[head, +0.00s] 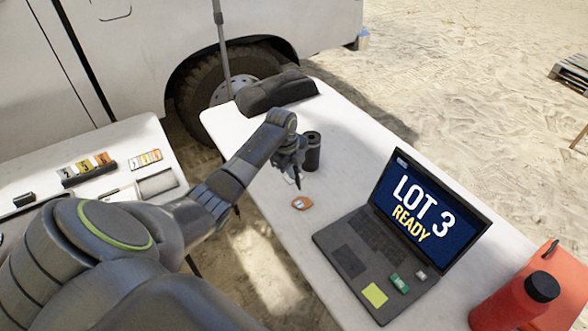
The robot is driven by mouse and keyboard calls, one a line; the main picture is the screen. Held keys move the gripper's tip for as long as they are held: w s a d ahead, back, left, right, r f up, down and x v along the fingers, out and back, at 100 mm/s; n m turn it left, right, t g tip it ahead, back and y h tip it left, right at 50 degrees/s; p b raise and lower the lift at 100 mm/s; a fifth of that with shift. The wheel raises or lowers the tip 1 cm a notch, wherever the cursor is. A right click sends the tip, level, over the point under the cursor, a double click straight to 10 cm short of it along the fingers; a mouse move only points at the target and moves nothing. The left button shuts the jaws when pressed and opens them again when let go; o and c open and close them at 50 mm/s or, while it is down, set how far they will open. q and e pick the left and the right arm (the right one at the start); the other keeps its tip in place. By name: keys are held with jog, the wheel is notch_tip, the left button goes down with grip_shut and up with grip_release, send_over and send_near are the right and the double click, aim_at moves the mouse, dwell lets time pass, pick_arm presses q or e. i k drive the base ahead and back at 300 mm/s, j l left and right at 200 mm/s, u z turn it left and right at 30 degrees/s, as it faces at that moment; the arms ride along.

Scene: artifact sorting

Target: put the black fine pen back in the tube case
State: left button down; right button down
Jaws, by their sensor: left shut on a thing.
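My left gripper (293,167) is over the white table, just left of a dark cylindrical tube case (313,153) that stands upright. The gripper is shut on a thin dark thing, which looks like the black fine pen (298,182); its lower tip points down below the fingers. The rest of the pen is hidden by the gripper. I cannot tell whether the gripper touches the case. My right gripper is not in view.
An orange-brown tag (301,203) lies in front of the gripper. A dark bag (276,92) lies at the table's back. A second table (130,140) with small cards is left.

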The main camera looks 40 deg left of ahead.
aim_at(311, 147)
jog(key=i+j+z, duration=0.1)
jog(key=j+z, duration=0.2)
jog(key=j, duration=0.45)
jog(key=j+z, duration=0.3)
jog(key=j, duration=0.45)
